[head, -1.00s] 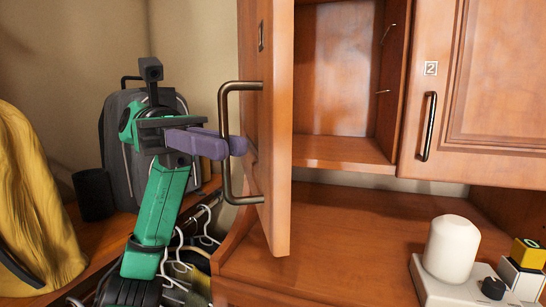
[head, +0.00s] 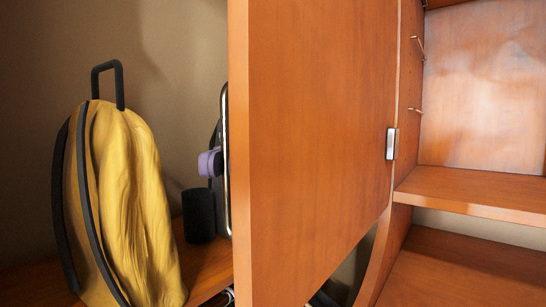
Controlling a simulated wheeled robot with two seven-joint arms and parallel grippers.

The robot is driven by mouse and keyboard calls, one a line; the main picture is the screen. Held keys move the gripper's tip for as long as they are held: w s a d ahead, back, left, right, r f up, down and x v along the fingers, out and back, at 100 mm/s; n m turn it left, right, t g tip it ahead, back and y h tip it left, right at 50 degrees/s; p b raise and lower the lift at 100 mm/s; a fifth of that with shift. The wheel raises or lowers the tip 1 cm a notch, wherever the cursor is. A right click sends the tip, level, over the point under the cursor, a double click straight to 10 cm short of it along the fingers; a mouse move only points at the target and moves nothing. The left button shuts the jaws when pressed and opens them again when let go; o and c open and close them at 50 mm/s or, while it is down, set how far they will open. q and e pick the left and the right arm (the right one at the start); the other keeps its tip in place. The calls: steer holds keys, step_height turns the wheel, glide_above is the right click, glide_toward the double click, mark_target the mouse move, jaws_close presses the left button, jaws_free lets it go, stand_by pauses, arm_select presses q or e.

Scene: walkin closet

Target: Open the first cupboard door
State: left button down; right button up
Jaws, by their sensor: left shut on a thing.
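The first cupboard door (head: 315,140) stands wide open, swung out to the left, and its inner face fills the middle of the head view. Its metal handle (head: 226,110) shows as a thin strip past the door's left edge. My left gripper (head: 210,163) is mostly hidden behind the door. Only a purple finger shows, at the handle, and the gripper is shut on it. The open cupboard interior (head: 480,90) is at the right, with a bare shelf (head: 480,190). My right gripper is not in view.
A yellow backpack (head: 125,200) stands on the wooden surface at the left. A dark cylinder (head: 198,215) stands between it and the door. A metal hinge (head: 392,144) joins the door to the cupboard. The space below the shelf looks clear.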

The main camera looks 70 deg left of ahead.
arm_select(q)
steer(key=a+g, duration=0.1)
steer(key=s+a+m+g+y, duration=0.1)
steer(key=a, duration=0.1)
steer(key=a+m+g+y, duration=0.1)
steer(key=a, duration=0.1)
steer(key=shift+s+a+p, duration=0.25)
steer(key=shift+p, duration=0.1)
steer(key=c, duration=1)
jaws_free()
